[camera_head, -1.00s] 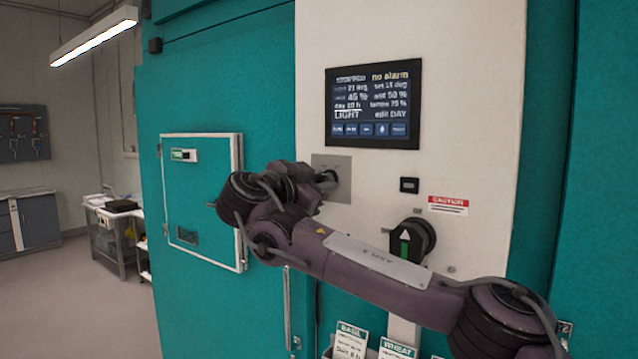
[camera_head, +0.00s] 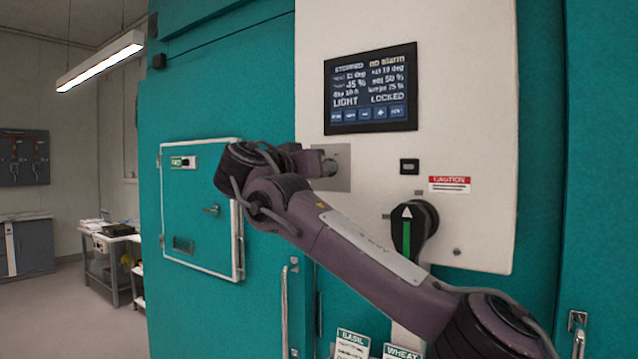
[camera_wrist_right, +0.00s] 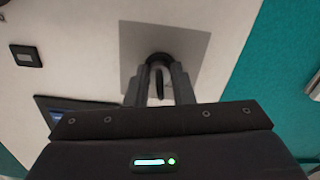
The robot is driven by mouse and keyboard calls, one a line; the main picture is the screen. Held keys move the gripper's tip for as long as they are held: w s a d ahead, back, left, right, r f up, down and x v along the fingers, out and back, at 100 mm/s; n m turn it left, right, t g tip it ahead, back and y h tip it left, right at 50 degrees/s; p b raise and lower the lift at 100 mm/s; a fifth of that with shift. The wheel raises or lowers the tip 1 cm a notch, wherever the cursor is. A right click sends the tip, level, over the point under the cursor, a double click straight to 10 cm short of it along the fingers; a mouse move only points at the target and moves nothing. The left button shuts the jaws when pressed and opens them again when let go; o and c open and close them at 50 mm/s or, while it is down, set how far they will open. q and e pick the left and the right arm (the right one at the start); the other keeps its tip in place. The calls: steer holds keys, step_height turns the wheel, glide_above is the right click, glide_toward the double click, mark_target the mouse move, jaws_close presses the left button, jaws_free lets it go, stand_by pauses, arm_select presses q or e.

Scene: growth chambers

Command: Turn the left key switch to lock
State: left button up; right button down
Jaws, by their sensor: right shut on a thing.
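The key switch (camera_wrist_right: 160,60) is a dark round lock on a grey metal plate in the right wrist view. The plate (camera_head: 344,178) also shows in the head view, on the white panel below the screen, partly hidden by my arm. My right gripper (camera_wrist_right: 159,84) is shut on the thin key (camera_wrist_right: 159,88), its two fingers on either side of it. In the head view the right gripper (camera_head: 326,167) reaches the plate and hides most of the switch. The screen (camera_head: 371,88) shows LOCKED at its lower right. My left gripper is not in view.
A black rotary knob (camera_head: 414,228) with a green stripe and a small black switch (camera_head: 409,166) are right of the plate, near a red caution label (camera_head: 450,184). A framed teal hatch (camera_head: 201,209) is on the left. Basil and wheat cards (camera_head: 352,344) stand below.

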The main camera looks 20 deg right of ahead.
steer(key=shift+r+n+b, duration=0.1)
steer(key=shift+n+b, duration=0.4)
steer(key=shift+n, duration=1.2)
steer(key=shift+r, duration=0.1)
steer(key=c, duration=1.6)
jaws_free()
steer(key=shift+s+a+f, duration=0.1)
steer(key=shift+a+f, duration=0.1)
steer(key=shift+a, duration=0.05)
steer(key=b+v, duration=0.3)
steer(key=v, duration=0.4)
steer(key=shift+s+a+r, duration=0.1)
steer(key=shift+s+a, duration=0.05)
